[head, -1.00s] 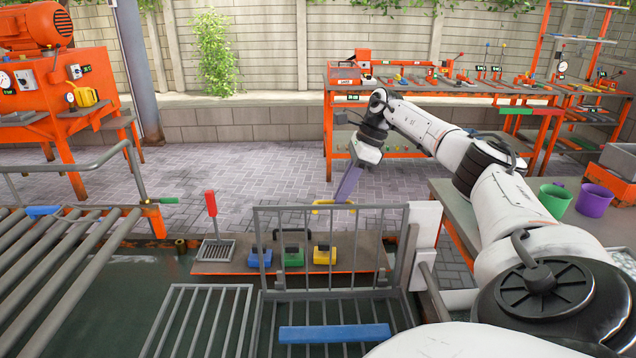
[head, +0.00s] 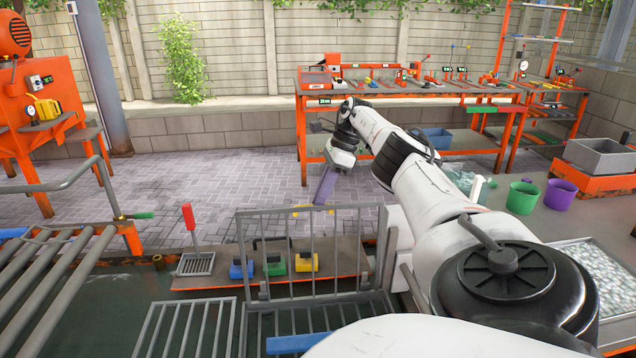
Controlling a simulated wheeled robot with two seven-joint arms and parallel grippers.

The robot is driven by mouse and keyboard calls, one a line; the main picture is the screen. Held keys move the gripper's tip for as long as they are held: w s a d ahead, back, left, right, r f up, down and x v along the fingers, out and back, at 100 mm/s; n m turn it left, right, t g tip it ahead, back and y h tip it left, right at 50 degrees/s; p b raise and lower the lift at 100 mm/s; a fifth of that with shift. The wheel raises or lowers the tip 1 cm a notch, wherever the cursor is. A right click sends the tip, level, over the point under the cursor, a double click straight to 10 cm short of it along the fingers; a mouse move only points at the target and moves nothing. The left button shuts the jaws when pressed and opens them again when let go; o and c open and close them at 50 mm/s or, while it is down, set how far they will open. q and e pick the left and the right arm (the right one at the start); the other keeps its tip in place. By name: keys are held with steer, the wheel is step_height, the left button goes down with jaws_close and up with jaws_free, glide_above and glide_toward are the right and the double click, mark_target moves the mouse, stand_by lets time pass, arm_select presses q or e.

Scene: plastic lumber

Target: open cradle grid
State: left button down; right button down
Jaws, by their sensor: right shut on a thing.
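The cradle grid (head: 312,248) is a grey barred frame standing upright at the lower middle of the head view. A flat barred part (head: 285,322) lies at its foot, with a blue bar (head: 290,344) on it, partly hidden by my arm. My right gripper (head: 318,203) reaches down over this edge. My left gripper is out of view.
A shelf beyond the grid holds blue (head: 241,269), green (head: 274,266) and yellow (head: 306,262) blocks. A red-handled tool (head: 190,222) is left of them. A roller rack (head: 60,285) fills the lower left. Green (head: 522,197) and purple (head: 560,193) buckets stand right. Paving behind is open.

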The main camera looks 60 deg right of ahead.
steer(key=shift+w+d+r+h, duration=0.2)
steer(key=shift+d+h, duration=0.1)
steer(key=shift+d, duration=0.3)
steer(key=c, duration=2.2)
jaws_free()
steer(key=o, duration=0.4)
steer(key=shift+w+d+f, duration=0.1)
steer(key=shift+w+f, duration=0.05)
steer(key=shift+f, duration=0.1)
steer(key=shift+f, duration=0.1)
